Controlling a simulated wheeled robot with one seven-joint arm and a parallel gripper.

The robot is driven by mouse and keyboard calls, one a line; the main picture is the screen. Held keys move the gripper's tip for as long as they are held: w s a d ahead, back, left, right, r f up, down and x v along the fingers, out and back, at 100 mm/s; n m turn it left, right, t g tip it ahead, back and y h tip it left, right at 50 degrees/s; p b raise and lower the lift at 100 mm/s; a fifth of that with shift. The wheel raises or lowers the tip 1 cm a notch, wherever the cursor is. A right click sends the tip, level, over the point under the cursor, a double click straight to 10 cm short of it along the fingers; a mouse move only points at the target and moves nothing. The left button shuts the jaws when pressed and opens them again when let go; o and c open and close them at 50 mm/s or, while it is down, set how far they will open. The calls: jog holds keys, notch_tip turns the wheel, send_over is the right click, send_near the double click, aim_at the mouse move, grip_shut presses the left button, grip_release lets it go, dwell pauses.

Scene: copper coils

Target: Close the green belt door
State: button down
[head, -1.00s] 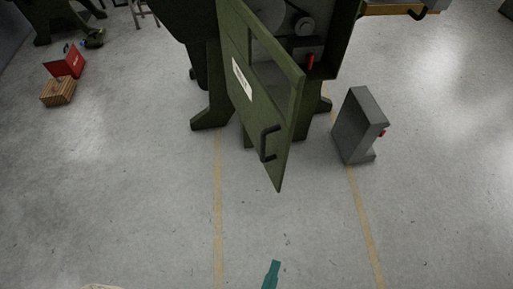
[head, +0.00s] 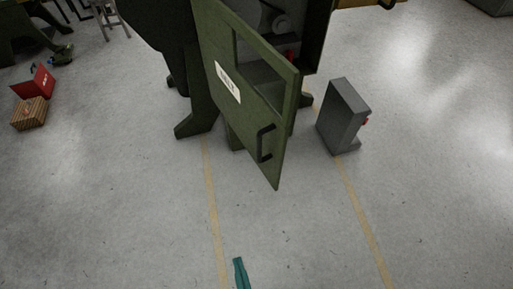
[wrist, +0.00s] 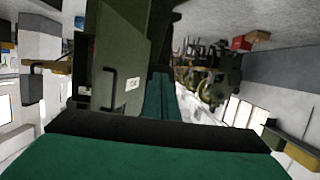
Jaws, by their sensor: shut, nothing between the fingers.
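The green belt door (head: 232,101) stands open on the green machine, swung out toward me. It has a white label and a black handle (head: 265,143) near its free edge. In the wrist view the door (wrist: 123,55) is ahead, left of the fingers, with its handle (wrist: 107,88) and label showing. My gripper (head: 239,262) is at the bottom edge of the head view, below the door and apart from it. In the wrist view my teal fingers (wrist: 159,98) are together and empty.
A grey box with a red part (head: 342,115) stands on the floor right of the door. A red box (head: 35,82) and a wooden crate (head: 29,113) lie far left. The floor in front of the door is clear, with yellow lines.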

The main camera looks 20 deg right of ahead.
jog(key=w+a+f+n+g, duration=0.1)
jog(key=w+f, duration=0.3)
jog(key=f, duration=0.1)
jog(key=m+g+h, duration=0.9)
jog(key=m+h, duration=0.8)
jog(key=h, duration=0.1)
send_near(279, 144)
jog(key=x, duration=0.4)
jog(key=shift+d+r, duration=0.2)
jog(key=shift+d, duration=0.2)
jog(key=shift+x, duration=0.85)
